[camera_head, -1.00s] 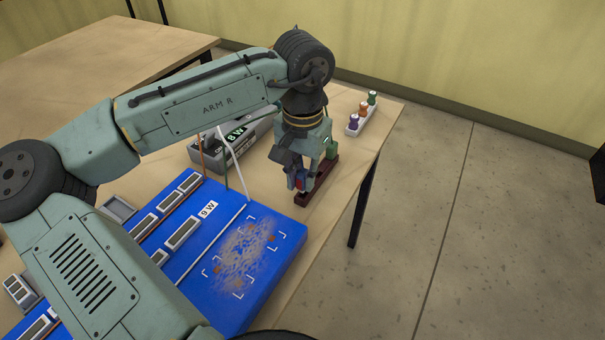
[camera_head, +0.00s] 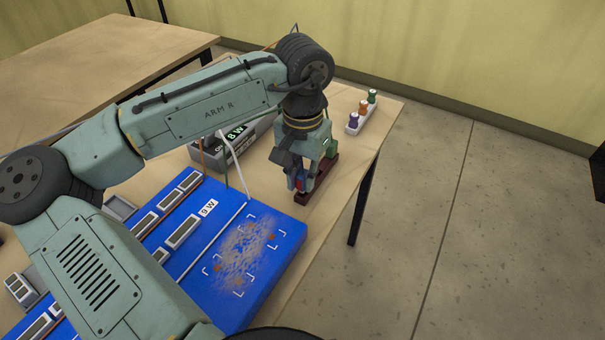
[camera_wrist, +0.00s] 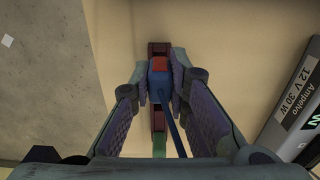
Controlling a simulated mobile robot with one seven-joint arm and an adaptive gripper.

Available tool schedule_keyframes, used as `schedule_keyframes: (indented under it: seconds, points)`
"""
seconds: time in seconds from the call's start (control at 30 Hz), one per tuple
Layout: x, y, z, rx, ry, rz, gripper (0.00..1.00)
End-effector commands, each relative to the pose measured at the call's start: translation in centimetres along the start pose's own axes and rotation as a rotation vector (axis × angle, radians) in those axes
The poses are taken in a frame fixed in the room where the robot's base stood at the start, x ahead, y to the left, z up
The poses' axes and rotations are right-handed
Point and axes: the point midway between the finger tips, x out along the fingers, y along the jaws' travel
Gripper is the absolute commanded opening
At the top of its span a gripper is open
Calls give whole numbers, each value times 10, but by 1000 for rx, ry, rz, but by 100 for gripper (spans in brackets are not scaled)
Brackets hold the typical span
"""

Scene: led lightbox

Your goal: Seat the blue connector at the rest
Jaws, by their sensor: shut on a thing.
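The blue connector (camera_wrist: 158,86), with a red end, is between the two fingers of my gripper (camera_wrist: 160,76) in the wrist view. My gripper is shut on it. In the head view, my gripper (camera_head: 304,176) hides most of the connector (camera_head: 301,184). The dark red rest (camera_head: 322,181) is a long bar on the table, right under and beside my gripper. Its end (camera_wrist: 158,48) shows beyond the connector in the wrist view. I cannot tell whether the connector touches the rest. A green connector (camera_head: 331,151) stands at the rest's far end.
A blue board (camera_head: 287,251) labelled 9 W lies to the left and front. A grey power supply (camera_head: 262,128) is behind my gripper to the left. A white holder (camera_head: 354,127) with small coloured pieces stands near the table's right edge.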

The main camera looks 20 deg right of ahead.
Motion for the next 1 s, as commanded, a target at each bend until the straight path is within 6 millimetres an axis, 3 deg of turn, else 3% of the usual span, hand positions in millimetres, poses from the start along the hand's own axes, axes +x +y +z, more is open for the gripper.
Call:
schedule_keyframes:
  seconds: [0.73,0.77,1.0]
  points:
    - [20,1,0,1,0,2,0]
    - [20,1,0,1,0,2,16]
    - [19,0,0,0,0,1,32]
